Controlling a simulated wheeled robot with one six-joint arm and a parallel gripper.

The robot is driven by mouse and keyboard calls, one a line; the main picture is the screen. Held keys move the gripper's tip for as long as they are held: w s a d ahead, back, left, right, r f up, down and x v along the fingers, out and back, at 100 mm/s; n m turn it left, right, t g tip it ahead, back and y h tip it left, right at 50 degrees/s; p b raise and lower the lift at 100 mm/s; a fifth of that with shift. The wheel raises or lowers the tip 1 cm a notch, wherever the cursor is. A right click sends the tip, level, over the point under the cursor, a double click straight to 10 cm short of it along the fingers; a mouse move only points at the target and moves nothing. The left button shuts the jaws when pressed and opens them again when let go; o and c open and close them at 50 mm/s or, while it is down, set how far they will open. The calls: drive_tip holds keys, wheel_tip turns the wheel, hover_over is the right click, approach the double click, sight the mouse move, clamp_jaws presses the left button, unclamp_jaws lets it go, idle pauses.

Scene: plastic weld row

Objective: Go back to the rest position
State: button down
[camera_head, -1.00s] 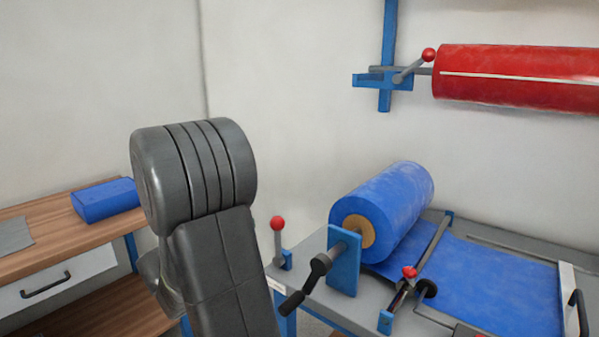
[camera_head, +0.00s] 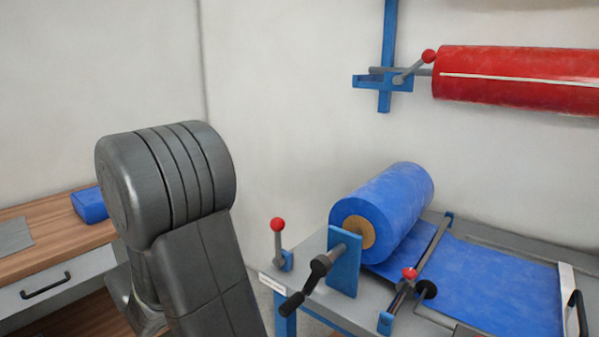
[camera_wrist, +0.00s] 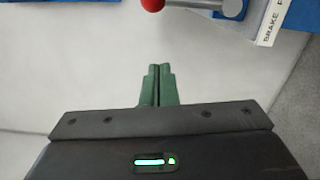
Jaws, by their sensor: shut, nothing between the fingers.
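My gripper (camera_wrist: 158,70) shows in the wrist view, its two green fingers together with nothing between them. It points at a bare pale surface. A lever with a red knob (camera_wrist: 152,4) is at the top edge of the wrist view, apart from the fingers. In the head view my dark arm stands left of centre, and the gripper itself is not visible there.
A grey machine table (camera_head: 315,250) on the right carries a blue roll (camera_head: 390,205), a crank (camera_head: 305,285) and a red-knobbed lever (camera_head: 278,240). A red roll (camera_head: 515,78) hangs on the wall. A wooden bench (camera_head: 45,215) with a blue block (camera_head: 90,205) is at left.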

drive_tip(key=x, duration=0.6)
drive_tip(key=f+n+p, duration=0.1)
drive_tip(key=n+p, duration=0.2)
drive_tip(key=p, duration=0.4)
drive_tip(key=w+a+f+n+p, duration=0.1)
drive_tip(key=f+n+p, duration=0.1)
drive_tip(key=n+p, duration=0.2)
drive_tip(key=w+f+n+p, duration=0.1)
drive_tip(key=f+n+p, duration=0.1)
drive_tip(key=p, duration=0.7)
drive_tip(key=shift+w+a+n+t+p, duration=0.3)
drive_tip(key=shift+a+n+p, duration=0.1)
drive_tip(key=shift+n, duration=0.5)
drive_tip(key=shift+d+f, duration=0.15)
